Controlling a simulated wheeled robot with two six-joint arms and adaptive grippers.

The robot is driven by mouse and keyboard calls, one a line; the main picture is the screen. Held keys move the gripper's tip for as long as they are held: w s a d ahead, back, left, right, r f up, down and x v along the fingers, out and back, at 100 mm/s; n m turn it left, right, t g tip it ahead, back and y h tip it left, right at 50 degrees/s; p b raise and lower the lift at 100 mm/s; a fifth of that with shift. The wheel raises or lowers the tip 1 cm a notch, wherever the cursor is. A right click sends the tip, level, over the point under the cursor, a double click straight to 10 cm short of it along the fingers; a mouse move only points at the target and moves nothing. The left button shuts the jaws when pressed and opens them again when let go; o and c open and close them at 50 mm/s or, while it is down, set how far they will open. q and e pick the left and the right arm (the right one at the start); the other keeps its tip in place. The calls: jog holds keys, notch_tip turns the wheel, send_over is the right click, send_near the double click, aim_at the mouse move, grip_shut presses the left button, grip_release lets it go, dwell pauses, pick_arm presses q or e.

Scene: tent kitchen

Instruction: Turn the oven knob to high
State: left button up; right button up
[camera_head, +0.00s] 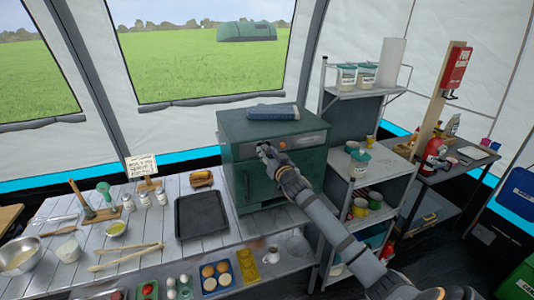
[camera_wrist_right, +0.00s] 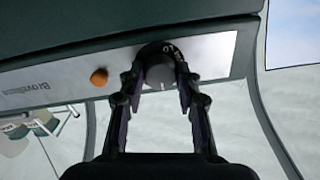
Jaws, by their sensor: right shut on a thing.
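The green oven (camera_head: 262,135) stands at the right end of the white slatted table, its control panel facing me. In the right wrist view the panel (camera_wrist_right: 205,55) is a pale strip with a round grey knob (camera_wrist_right: 160,72) and dark lettering beside it. My right gripper (camera_head: 266,150) reaches the front of the oven. In the right wrist view its two fingers (camera_wrist_right: 160,85) sit on either side of the knob and are shut on it. The knob's pointer setting is too small to read with certainty. In the head view my gripper hides the knob. My left gripper is not in view.
An orange indicator (camera_wrist_right: 99,77) sits on the panel beside the knob. A folded blue cloth (camera_head: 272,112) lies on top of the oven. A black baking tray (camera_head: 201,214) lies left of it. A metal shelf (camera_head: 372,164) with containers stands close on the right.

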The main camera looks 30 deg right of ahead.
jog(key=n+p, duration=0.2)
jog(key=n, duration=0.1)
jog(key=shift+r, duration=0.2)
jog(key=n+p, duration=0.2)
jog(key=n, duration=0.2)
jog(key=shift+g, duration=0.3)
jog(key=n+p, duration=0.2)
jog(key=n, duration=0.1)
jog(key=shift+n+p, duration=0.75)
jog(key=shift+n, duration=0.75)
jog(key=shift+f, duration=0.1)
jog(key=o, duration=1.1)
jog(key=shift+o, duration=0.2)
